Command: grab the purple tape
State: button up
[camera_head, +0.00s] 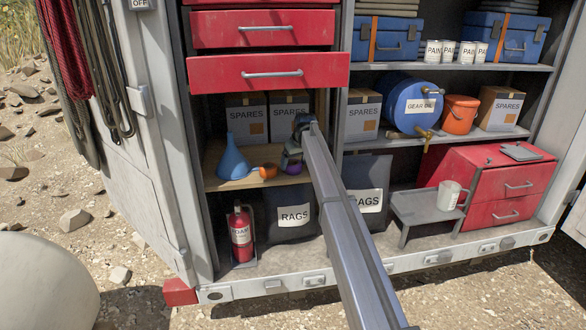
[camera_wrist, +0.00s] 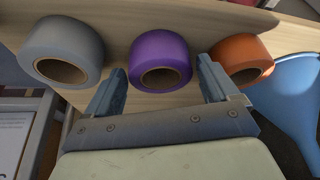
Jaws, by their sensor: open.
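The purple tape (camera_wrist: 160,48) lies flat on a wooden shelf in the wrist view, between a grey tape (camera_wrist: 62,45) and an orange tape (camera_wrist: 240,58). My gripper (camera_wrist: 163,68) is open, with one finger on each side of the purple tape's near part. I cannot tell whether either finger touches it. The right finger is close to the orange tape. In the head view the purple tape (camera_head: 292,168) shows just below my gripper (camera_head: 291,155), partly covered by it. The orange tape (camera_head: 267,171) is to its left. The grey tape is not discernible there.
A blue funnel (camera_head: 232,157) stands on the shelf (camera_head: 215,181), left of the orange tape. Boxes marked SPARES (camera_head: 246,117) stand behind. A red drawer (camera_head: 268,72) juts out above. A fire extinguisher (camera_head: 241,233) and rag bags (camera_head: 292,213) are below.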

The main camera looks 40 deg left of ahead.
jog(key=shift+x, duration=0.95)
jog(key=shift+c, duration=0.3)
jog(key=shift+r, duration=0.1)
jog(key=c, duration=0.7)
jog(key=shift+r, duration=0.15)
